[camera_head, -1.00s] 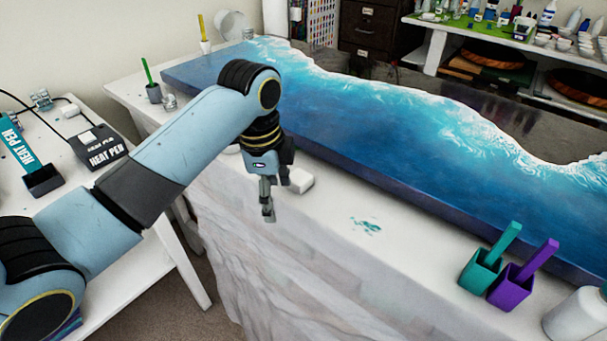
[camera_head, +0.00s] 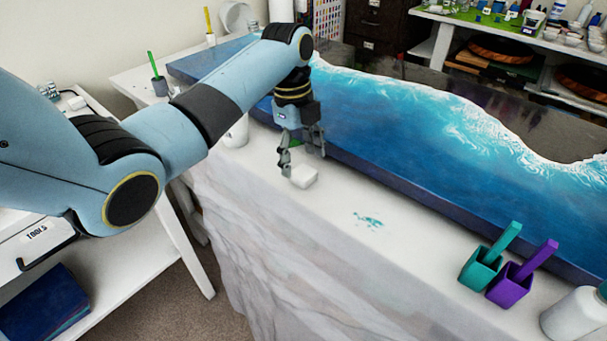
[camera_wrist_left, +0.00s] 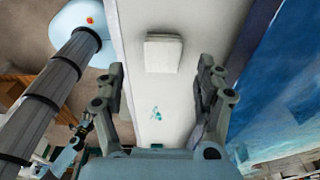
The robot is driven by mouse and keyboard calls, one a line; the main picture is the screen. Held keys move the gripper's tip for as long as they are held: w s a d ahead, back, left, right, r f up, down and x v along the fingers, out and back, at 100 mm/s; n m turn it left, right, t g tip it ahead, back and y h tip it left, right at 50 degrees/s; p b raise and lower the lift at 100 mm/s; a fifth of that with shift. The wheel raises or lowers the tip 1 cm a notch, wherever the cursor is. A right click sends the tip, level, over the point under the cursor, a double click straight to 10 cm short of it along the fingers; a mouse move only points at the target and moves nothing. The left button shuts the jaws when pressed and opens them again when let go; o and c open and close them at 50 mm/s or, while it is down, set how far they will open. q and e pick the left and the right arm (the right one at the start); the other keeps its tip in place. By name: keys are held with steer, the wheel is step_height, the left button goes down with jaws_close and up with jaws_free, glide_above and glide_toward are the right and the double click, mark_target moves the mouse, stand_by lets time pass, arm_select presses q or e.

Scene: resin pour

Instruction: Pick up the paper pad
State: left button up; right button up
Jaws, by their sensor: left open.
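The paper pad (camera_head: 304,177) is a small white block lying on the pale work table, near its front edge. My left gripper (camera_head: 305,165) is open and points down just above and behind the pad. In the left wrist view the pad (camera_wrist_left: 163,53) lies ahead of the two spread fingers, and the gap between the fingers (camera_wrist_left: 162,80) is empty. The fingers do not appear to touch it. My right gripper cannot be made out clearly in these frames.
The blue wave resin slab (camera_head: 420,130) lies close behind the pad. A teal smear (camera_head: 368,220) marks the table to the right. Teal (camera_head: 481,268) and purple (camera_head: 510,286) cups with sticks and a white bottle (camera_head: 574,314) stand farther right. A white cup (camera_head: 237,132) stands left.

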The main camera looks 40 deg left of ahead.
mark_target(303, 172)
arm_select(q)
steer(key=f, duration=0.4)
steer(key=shift+w+d, duration=0.15)
steer(key=shift+d, duration=0.05)
steer(key=c, duration=0.8)
steer(key=shift+c, duration=0.3)
step_height(303, 172, up, 4)
steer(key=shift+r, duration=0.15)
steer(key=d+r+b, duration=0.1)
steer(key=d+r, duration=0.5)
steer(key=d, duration=0.5)
steer(key=shift+d+r+b, duration=0.35)
steer(key=shift+b, duration=0.05)
steer(key=shift+w, duration=0.1)
